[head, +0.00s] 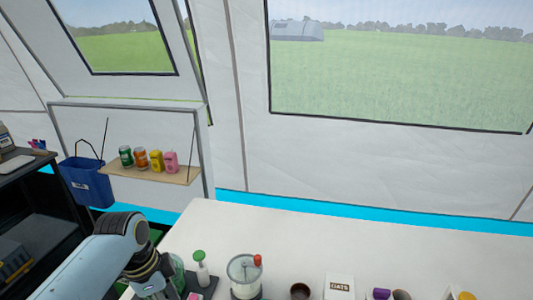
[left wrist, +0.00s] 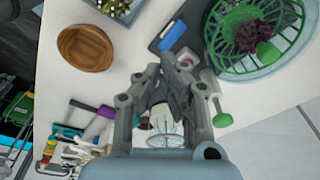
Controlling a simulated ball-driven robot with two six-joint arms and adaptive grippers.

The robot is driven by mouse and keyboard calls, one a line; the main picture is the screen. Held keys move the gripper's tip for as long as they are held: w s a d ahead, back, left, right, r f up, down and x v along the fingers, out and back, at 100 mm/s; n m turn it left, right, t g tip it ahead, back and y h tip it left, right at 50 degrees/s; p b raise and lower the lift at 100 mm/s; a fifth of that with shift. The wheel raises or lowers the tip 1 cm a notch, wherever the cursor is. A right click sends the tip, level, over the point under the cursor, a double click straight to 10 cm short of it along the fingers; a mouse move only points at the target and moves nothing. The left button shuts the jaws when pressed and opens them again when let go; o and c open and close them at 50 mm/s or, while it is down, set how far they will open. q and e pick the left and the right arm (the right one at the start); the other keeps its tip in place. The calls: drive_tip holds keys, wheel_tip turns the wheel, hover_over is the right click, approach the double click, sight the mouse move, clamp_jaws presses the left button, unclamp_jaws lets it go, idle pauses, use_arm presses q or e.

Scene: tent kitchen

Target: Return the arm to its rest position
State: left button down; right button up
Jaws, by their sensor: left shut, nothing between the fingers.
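My left arm (head: 95,258) comes in from the lower left in the head view, in front of the white table's left end. Its gripper is not clearly seen there. In the left wrist view my left gripper (left wrist: 168,78) is shut, with its fingers together and nothing held between them. It is above the white tabletop, with a clear round container (left wrist: 165,128) partly hidden behind the fingers. My right gripper is in neither view.
Around the gripper in the left wrist view are a wooden bowl (left wrist: 85,46), a green basket (left wrist: 262,28) with dark red leaves, and a cutlery tray (left wrist: 62,160).

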use_arm(q)
drive_tip(key=s+a+r+n+t+y, duration=0.1)
drive_tip(key=s+a+r+n, duration=0.1)
drive_tip(key=s+r+n, duration=0.7)
drive_tip(key=s+a+r+n+t+y, duration=0.1)
drive_tip(key=s+a+r+n+t, duration=0.15)
drive_tip(key=s+r, duration=0.75)
drive_tip(key=s+a+f+g+b, duration=0.15)
drive_tip(key=f+b, duration=0.25)
drive_tip(key=f, duration=0.9)
drive_tip(key=s+f+b, duration=0.2)
drive_tip(key=f+b, duration=0.1)
drive_tip(key=f, duration=1.1)
drive_tip(key=s+f+g+b, duration=0.1)
drive_tip(key=f+b, duration=0.3)
drive_tip(key=f, duration=0.9)
drive_tip(key=s+f+b, duration=0.4)
drive_tip(key=s+f, duration=0.5)
drive_tip(key=f, duration=0.3)
drive_tip(key=s+a+f+g+b, duration=0.1)
drive_tip(key=s+f+b, duration=0.4)
drive_tip(key=s+f, duration=0.4)
wheel_tip(320, 180, down, 4)
drive_tip(key=shift+s, duration=0.4)
drive_tip(key=shift+n, duration=0.25)
